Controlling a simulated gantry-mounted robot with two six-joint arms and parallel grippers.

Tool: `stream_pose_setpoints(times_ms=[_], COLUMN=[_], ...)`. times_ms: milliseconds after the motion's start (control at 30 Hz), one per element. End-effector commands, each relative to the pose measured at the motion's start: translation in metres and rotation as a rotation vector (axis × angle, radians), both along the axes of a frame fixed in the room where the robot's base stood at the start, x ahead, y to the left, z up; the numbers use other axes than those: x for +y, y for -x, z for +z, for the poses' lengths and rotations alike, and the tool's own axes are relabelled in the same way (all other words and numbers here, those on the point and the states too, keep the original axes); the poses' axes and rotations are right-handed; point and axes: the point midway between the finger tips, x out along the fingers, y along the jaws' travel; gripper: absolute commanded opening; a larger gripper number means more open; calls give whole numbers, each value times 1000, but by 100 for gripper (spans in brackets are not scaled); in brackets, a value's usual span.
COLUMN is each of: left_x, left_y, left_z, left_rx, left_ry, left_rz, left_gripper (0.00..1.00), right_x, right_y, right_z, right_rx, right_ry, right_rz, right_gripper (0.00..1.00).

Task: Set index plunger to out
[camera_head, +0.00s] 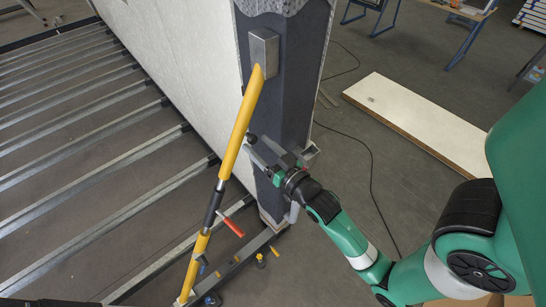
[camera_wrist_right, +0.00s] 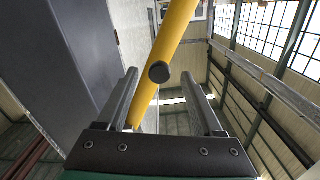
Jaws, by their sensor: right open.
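The index plunger shows as a small dark round knob (camera_head: 251,138) on the side of a sloping yellow tube (camera_head: 243,120). In the right wrist view the knob (camera_wrist_right: 159,72) lies between my two fingertips as seen from behind, in front of the yellow tube (camera_wrist_right: 177,28). My right gripper (camera_head: 260,150) is open, close to the knob on its right side. I cannot tell whether the fingers reach around the knob or touch it. How far out the plunger stands is unclear. My left gripper is not in view.
A dark post (camera_head: 290,85) stands just behind the tube, with a white wall panel (camera_head: 185,50) to its left. A red handle (camera_head: 234,227) sticks out lower on the brace. Metal floor rails (camera_head: 75,131) fill the left. A white board (camera_head: 425,115) lies at right.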

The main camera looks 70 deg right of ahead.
Motion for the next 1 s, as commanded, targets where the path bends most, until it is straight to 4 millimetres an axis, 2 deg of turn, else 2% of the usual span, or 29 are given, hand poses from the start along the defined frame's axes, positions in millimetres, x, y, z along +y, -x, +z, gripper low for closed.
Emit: stream_pose_setpoints(times_ms=[200,400,533,1000], left_x=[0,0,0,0], left_y=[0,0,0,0], left_z=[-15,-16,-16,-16], left_rx=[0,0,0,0], left_ry=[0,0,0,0], left_rz=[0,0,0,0], left_gripper=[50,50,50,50], right_x=[31,48,51,50], right_y=[45,71,77,77], right_z=[-5,-1,0,0], right_rx=[4,2,1,-1], right_ry=[-1,0,1,1], right_rz=[2,1,0,0], right_gripper=[68,68,68,68])
